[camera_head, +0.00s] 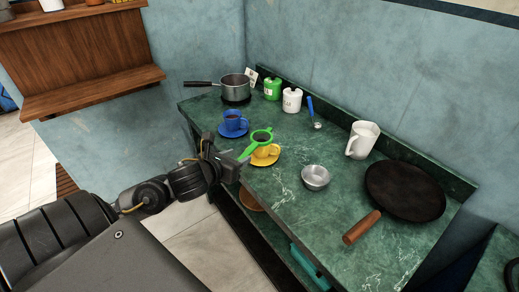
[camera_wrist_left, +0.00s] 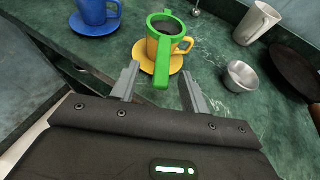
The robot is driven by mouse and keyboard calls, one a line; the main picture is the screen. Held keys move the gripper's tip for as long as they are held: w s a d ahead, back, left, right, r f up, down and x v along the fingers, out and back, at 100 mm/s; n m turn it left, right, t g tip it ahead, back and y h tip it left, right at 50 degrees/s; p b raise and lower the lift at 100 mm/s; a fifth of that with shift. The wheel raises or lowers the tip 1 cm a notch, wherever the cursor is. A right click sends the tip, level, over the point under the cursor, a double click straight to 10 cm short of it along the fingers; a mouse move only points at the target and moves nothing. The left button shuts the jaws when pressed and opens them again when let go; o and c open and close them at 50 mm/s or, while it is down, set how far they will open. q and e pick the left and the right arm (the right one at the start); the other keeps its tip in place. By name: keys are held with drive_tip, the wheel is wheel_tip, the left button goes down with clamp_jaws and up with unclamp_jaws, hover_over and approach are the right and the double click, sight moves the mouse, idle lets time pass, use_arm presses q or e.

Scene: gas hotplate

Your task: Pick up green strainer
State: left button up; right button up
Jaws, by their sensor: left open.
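The green strainer (camera_head: 250,149) rests on top of the yellow cup (camera_head: 267,151), which stands on a yellow saucer (camera_head: 264,161). In the left wrist view the strainer's handle (camera_wrist_left: 162,66) points toward me, and its ring lies over the yellow cup (camera_wrist_left: 181,44). My left gripper (camera_head: 236,162) is at the counter's edge by the handle's end. In the left wrist view the gripper (camera_wrist_left: 162,84) is open, with the handle's end between its fingertips and a gap visible on both sides. My right gripper is in neither view.
A blue cup (camera_head: 233,121) on a blue saucer stands just behind and left. A metal bowl (camera_head: 315,177) is to the right, with a white mug (camera_head: 362,139) and a dark pan (camera_head: 405,190) beyond. A saucepan (camera_head: 236,88) is at the back left. Bare counter (camera_head: 285,205) lies in front.

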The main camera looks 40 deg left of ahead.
sight(248, 151)
use_arm(q)
drive_tip(key=shift+w+f, duration=0.2)
drive_tip(key=shift+w, duration=0.95)
drive_tip(key=p+x, duration=0.1)
drive_tip(key=x, duration=0.2)
drive_tip(key=shift+w+f, duration=0.15)
drive_tip(key=shift+w, duration=0.2)
drive_tip(key=shift+w+f, duration=0.15)
drive_tip(key=shift+w, duration=0.1)
drive_tip(key=c, duration=1)
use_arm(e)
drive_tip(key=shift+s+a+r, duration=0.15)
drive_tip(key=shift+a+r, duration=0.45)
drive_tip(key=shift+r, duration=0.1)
